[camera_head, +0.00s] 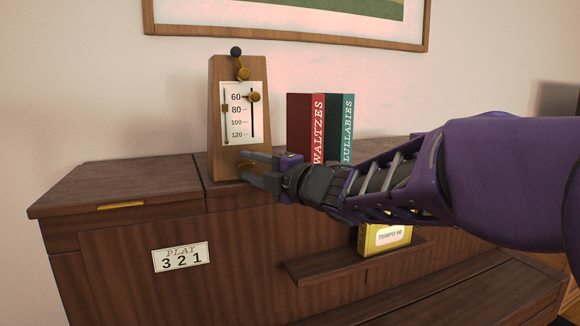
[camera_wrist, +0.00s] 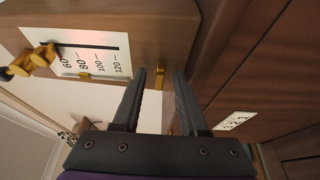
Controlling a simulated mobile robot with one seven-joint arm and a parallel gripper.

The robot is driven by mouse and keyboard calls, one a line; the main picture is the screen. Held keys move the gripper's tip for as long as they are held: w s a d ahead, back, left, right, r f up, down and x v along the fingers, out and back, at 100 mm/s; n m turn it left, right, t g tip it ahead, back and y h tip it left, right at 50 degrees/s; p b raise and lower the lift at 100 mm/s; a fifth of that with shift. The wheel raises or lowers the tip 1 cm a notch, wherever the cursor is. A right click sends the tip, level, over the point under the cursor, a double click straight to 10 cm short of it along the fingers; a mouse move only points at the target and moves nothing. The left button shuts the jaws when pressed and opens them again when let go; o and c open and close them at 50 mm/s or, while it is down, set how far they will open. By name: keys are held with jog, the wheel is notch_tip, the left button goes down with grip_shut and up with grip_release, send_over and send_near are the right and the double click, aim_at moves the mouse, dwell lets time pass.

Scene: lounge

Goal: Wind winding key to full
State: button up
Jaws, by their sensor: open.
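The wooden metronome (camera_head: 226,158) stands upright on the cabinet; its body also shows in the wrist view (camera_wrist: 150,30). Its white scale (camera_head: 230,128) carries brass sliders, and a brass weight (camera_head: 243,74) sits near the top. A small upright brass tab (camera_wrist: 160,80), which looks like the winding key, is on the metronome's low front in the wrist view. My gripper (camera_head: 244,166) is open at the metronome's base, its fingertips pointing at it. In the wrist view the tab appears between the two fingertips; I cannot tell whether they touch it. In the head view the gripper hides it.
Red and teal books (camera_head: 305,125) stand right of the metronome, behind my arm. A yellow box (camera_head: 388,238) marked TEMPO 60 stands on a small ledge (camera_head: 325,266) below. A PLAY 3 2 1 card (camera_head: 180,256) is on the cabinet front. The cabinet top (camera_head: 110,182) at left is clear.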

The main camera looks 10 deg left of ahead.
grip_shut()
jog(key=shift+f+m+b, duration=0.1)
jog(key=shift+m+b, duration=0.2)
jog(key=shift+b, duration=0.05)
